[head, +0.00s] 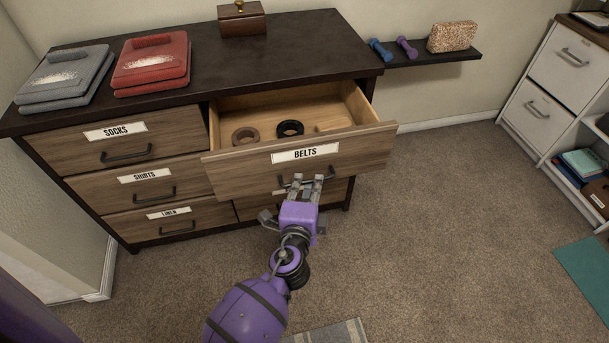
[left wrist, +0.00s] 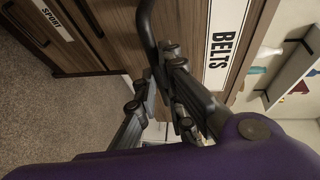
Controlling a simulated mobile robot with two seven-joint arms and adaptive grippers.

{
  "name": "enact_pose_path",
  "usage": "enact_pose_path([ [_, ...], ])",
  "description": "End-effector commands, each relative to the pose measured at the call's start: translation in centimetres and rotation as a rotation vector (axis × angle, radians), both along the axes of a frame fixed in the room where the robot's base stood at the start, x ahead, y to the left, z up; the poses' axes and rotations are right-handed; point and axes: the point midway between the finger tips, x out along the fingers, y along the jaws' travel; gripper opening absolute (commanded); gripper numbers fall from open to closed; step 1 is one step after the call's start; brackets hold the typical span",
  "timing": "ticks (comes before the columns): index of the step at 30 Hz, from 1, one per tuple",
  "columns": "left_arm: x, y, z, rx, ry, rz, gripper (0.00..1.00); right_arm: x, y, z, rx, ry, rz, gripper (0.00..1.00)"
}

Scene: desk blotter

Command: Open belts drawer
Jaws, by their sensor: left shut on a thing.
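The belts drawer (head: 350,148) is the top right drawer of the dark-topped dresser and stands pulled out. Its front bears a white BELTS label (head: 305,153), which also shows in the left wrist view (left wrist: 222,45). Inside lie a rolled brown belt (head: 245,135) and a rolled black belt (head: 290,128). My left gripper (head: 306,182) is at the drawer front, shut on the dark drawer handle (left wrist: 148,28) below the label. The fingers partly hide the handle in the head view. My right gripper is in neither view.
Closed drawers labelled SOCKS (head: 115,131), SHIRTS (head: 144,175) and LINEN (head: 168,212) are at the left. A wall shelf (head: 440,58) holds dumbbells (head: 381,50) and a speckled block. A white cabinet (head: 540,90) stands at the right. Carpet (head: 430,240) between is clear.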

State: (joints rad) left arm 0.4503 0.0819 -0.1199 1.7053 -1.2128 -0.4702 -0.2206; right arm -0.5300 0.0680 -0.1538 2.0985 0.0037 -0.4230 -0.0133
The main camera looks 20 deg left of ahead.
Motion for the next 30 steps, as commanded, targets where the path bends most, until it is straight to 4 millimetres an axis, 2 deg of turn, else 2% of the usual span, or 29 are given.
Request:
enact_pose_path([
  [1, -1.2, -0.7, -0.4, -0.001, 0.005, 0.001, 0.00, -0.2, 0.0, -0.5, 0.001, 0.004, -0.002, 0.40],
  [6, -4.3, -2.8, -0.5, -0.001, 0.005, 0.001, 0.00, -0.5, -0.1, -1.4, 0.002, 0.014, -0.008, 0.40],
  [13, -7.3, -4.9, -0.3, 0.000, 0.004, 0.000, 0.00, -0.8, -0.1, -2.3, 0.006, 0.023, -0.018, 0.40],
  [21, -8.7, -5.9, -0.2, 0.003, 0.003, -0.001, 0.00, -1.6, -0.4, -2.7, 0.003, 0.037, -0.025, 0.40],
  [30, -8.8, -5.9, -0.1, 0.004, 0.002, -0.001, 0.00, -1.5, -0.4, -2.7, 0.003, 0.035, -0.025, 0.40],
])
